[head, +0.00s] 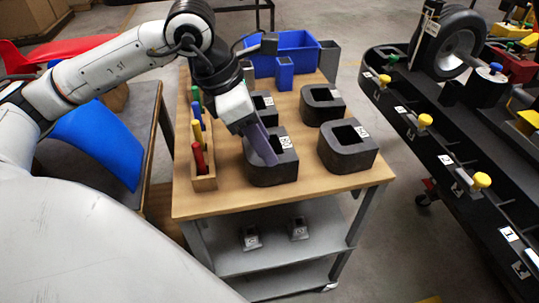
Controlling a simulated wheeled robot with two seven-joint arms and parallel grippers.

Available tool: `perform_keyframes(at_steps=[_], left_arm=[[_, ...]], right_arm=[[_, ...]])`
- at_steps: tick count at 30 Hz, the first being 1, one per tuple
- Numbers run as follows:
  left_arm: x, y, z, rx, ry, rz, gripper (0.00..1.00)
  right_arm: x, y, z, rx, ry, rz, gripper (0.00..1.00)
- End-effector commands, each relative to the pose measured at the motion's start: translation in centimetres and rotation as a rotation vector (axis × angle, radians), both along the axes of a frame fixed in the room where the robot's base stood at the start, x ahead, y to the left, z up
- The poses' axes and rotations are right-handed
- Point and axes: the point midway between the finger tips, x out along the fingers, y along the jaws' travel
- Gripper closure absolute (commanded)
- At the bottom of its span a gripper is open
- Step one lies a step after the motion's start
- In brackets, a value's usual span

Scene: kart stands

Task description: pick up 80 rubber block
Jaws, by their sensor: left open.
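Several dark rubber blocks, each with a square opening and a small white label, stand on the wooden top of a cart (225,205). They are the front left block (272,174), front right block (345,158), back right block (318,108) and back left block (266,116). The front left label seems to read 80, but the print is small. My left gripper (264,152) points down at the front left block, its visible finger over the block's opening. The arm partly hides the back left block. I cannot tell whether the finger touches the block. My right gripper is out of view.
A wooden rack (204,183) with coloured handles stands along the cart's left edge. Blue bins (290,50) and grey bins stand at the back. A black stand (425,150) with yellow knobs and a wheel is on the right. Small grey items lie on the lower shelf (285,258).

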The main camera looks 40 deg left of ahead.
Motion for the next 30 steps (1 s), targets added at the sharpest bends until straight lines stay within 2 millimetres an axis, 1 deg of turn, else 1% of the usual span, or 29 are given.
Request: perform_keyframes(at_steps=[5,6,9,12,17,18,20,21,25,30], left_arm=[[0.2,-0.8,-2.7,-0.002,0.005,-0.002,0.57],[0.4,-1.0,-3.1,-0.004,0.003,-0.002,0.57],[0.8,-1.2,-4.0,-0.003,0.002,-0.002,0.57],[0.9,-1.3,-4.4,-0.003,0.000,-0.001,0.57],[0.9,-1.3,-4.4,-0.003,0.000,-0.001,0.57],[0.9,-1.3,-4.4,-0.003,0.000,-0.001,0.60],[0.9,-1.3,-4.4,-0.002,-0.001,-0.002,0.71],[0.9,-1.3,-4.3,-0.002,-0.001,-0.002,0.77],[0.9,-1.3,-4.3,-0.002,-0.001,-0.002,0.99],[0.9,-1.3,-4.3,-0.003,0.000,-0.002,1.00]], right_arm=[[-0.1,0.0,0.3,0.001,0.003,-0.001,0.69],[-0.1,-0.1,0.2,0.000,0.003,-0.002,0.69],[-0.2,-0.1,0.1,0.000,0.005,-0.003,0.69],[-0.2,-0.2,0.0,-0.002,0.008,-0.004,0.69],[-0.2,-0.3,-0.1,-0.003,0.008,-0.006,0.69],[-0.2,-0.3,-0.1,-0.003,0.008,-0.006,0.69],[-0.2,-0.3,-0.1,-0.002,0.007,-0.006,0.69],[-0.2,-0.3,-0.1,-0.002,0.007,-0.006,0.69],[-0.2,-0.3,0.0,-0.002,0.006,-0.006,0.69],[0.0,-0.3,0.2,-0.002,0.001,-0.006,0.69]])
